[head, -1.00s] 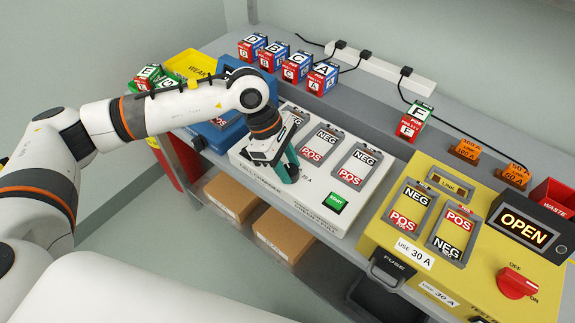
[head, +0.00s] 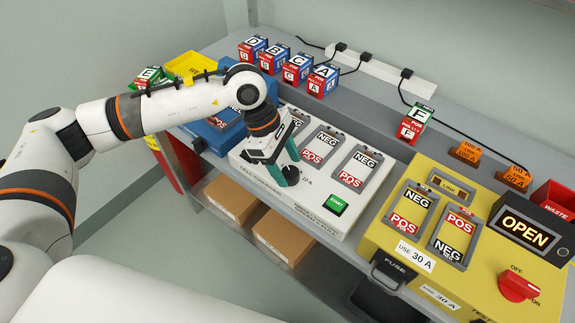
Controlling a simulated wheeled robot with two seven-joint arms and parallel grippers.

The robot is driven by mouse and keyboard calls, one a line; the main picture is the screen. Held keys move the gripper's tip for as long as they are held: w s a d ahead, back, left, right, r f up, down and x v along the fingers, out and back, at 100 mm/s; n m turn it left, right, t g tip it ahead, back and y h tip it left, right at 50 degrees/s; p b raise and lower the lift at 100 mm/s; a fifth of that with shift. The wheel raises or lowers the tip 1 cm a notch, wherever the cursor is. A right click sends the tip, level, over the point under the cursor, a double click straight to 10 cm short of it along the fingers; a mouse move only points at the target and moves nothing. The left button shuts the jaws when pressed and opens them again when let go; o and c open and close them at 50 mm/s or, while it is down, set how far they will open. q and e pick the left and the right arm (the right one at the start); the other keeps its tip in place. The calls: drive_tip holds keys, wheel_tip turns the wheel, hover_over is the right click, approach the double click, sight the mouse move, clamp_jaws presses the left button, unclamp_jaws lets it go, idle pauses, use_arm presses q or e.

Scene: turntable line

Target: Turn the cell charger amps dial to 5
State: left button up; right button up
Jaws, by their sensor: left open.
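The cell charger (head: 340,208) is a white box with NEG/POS battery bays and a green START button (head: 335,205). My left gripper (head: 285,172) is open, pointing down at the charger's front left part. Its teal fingers are either side of a small dark knob (head: 290,175), which looks like the amps dial. The gripper covers much of the dial, so its pointer and most of the scale cannot be read. I cannot tell whether the fingers touch it. My right gripper is not in view.
A yellow tester (head: 405,252) with an OPEN display (head: 523,231) and a red switch (head: 518,287) stands to the right. A blue box (head: 218,133) lies behind my left arm. Several lettered cells (head: 322,80) stand at the back. Cardboard boxes (head: 283,235) sit below.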

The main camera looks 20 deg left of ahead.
use_arm(q)
drive_tip(key=b+v, duration=0.1)
drive_tip(key=v, duration=1)
drive_tip(key=shift+s+f, duration=0.1)
drive_tip(key=shift+s, duration=0.05)
